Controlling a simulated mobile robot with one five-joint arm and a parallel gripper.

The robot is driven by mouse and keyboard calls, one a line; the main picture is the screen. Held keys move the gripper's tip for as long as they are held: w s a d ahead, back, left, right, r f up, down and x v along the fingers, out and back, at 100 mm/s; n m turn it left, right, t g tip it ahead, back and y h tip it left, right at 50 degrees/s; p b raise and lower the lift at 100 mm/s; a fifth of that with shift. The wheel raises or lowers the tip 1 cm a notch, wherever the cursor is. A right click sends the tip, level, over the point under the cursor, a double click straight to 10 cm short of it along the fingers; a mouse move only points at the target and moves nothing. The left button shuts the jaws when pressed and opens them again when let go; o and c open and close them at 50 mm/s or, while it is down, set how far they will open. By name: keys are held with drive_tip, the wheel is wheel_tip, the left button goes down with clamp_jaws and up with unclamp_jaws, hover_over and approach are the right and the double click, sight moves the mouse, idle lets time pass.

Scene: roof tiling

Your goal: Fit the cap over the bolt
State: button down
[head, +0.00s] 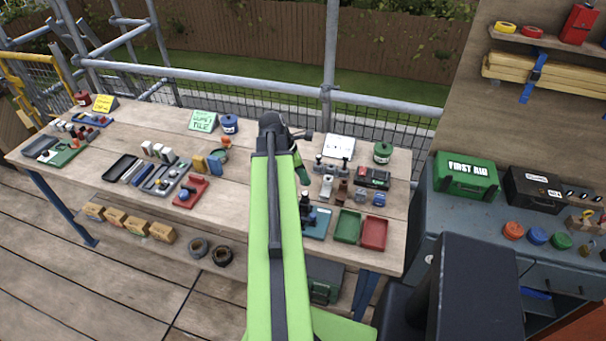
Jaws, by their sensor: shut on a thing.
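My gripper (304,196) points down at the right part of the wooden workbench (245,178), just right of my green arm. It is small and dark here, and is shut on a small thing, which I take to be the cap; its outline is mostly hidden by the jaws. Below it lies a blue plate (318,226) with small dark upright parts. The bolt cannot be told apart from these dark parts. I cannot tell whether the held thing touches anything on the plate.
A green tray (347,227) and a red tray (374,233) lie right of the blue plate. Small blocks and fittings (327,186) stand behind it. My arm hides part of the bench.

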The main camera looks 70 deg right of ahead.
sight(305, 193)
drive_tip(key=shift+f+b, duration=2.85)
drive_tip(key=shift+f, duration=0.35)
drive_tip(key=shift+f+b, duration=0.5)
drive_tip(key=c, duration=0.9)
unclamp_jaws()
wheel_tip(305, 193, up, 7)
drive_tip(key=p, duration=0.7)
drive_tip(key=shift+r, duration=0.1)
